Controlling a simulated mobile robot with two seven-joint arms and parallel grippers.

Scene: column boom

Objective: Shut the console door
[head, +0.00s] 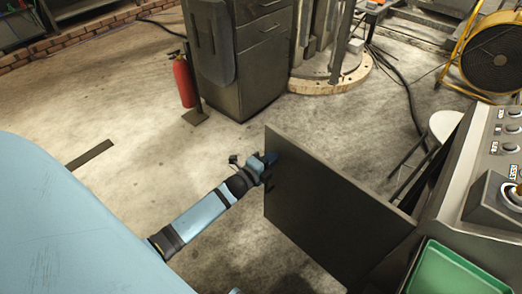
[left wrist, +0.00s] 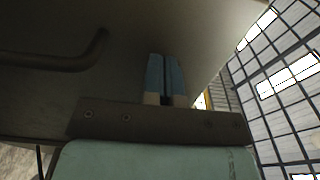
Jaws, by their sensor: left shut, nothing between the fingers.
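The console door (head: 325,210) is a dark flat panel standing open, swung out from the console (head: 450,190) at the right. Its hinged side is by the console and its free edge points to the back left. My left gripper (head: 271,158) is at the door's free edge, near its upper corner. In the left wrist view my left gripper (left wrist: 166,75) is shut with nothing held, its fingers against or close to the door (left wrist: 130,40); I cannot tell if they touch. A dark bar handle (left wrist: 60,60) shows on the door there. My right gripper is out of view.
A green tray (head: 450,270) lies on the console at the lower right. A red fire extinguisher (head: 184,80) and a dark cabinet (head: 250,60) stand behind. A yellow fan (head: 493,55) is at the back right. Concrete floor left of the door is clear.

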